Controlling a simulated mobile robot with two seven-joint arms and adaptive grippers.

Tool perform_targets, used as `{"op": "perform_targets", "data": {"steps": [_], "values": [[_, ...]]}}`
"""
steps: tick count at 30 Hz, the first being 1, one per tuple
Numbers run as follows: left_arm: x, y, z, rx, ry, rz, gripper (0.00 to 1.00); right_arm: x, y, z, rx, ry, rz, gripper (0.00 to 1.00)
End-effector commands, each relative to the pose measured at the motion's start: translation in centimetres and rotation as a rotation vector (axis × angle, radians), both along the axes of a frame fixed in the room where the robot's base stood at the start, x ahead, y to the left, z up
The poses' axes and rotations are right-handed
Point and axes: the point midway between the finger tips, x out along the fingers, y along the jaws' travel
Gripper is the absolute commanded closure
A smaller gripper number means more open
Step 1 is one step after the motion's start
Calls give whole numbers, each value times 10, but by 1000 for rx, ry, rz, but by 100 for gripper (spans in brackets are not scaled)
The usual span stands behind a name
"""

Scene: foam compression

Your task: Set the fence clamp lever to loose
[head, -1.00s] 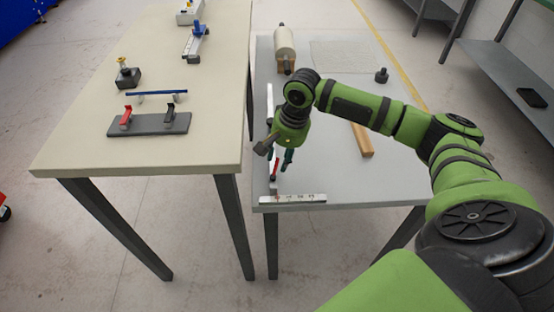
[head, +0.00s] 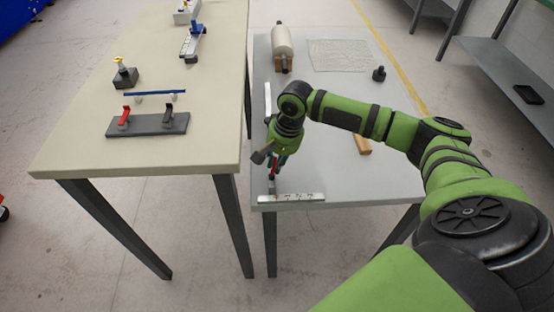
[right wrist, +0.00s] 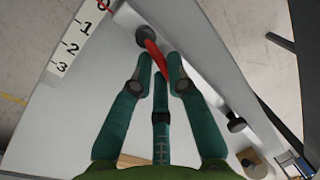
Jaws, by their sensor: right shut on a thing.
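The fence clamp lever (head: 271,174) is a small red handle near the front left corner of the grey table. In the right wrist view the red lever (right wrist: 152,53) rises from a dark round pivot and passes between my fingertips. My right gripper (head: 277,162) points down over it, with its teal fingers (right wrist: 160,63) shut on the lever. The white fence (head: 267,103) runs along the table's left edge; it also shows in the right wrist view (right wrist: 198,84). The fingers partly hide the lever in the head view. My left gripper is out of view.
A white ruler (head: 291,198) lies at the grey table's front edge. A wooden strip (head: 363,146), a roll (head: 282,40) and a dark knob (head: 379,74) are farther back. The beige table (head: 75,150) stands close on the left, holding a grey base with red and black levers (head: 150,125).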

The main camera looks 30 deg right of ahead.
Motion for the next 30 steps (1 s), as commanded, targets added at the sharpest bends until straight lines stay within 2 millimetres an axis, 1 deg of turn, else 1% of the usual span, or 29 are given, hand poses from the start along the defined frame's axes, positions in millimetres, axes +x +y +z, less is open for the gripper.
{"op": "perform_targets", "data": {"steps": [1, 3, 6, 9, 13, 23, 24, 25, 30], "values": [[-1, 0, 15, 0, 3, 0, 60, 0, 2, 7, 3, 2, 22, 100], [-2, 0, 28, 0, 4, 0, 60, 1, 3, 8, 3, 5, 63, 100], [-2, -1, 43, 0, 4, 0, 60, 3, 4, 8, 3, 4, 131, 100], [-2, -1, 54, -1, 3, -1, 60, 5, 5, 7, 4, 3, 194, 100], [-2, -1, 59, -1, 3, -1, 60, 6, 6, 3, 1, 2, 248, 100], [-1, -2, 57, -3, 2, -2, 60, 6, 6, 1, 2, -1, 262, 100], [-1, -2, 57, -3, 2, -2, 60, 6, 6, 1, 1, 0, 261, 68], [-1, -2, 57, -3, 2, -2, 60, 6, 6, 1, 1, 0, 261, 60], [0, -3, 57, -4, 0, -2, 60, 6, 6, 1, 1, 0, 260, 60]]}}
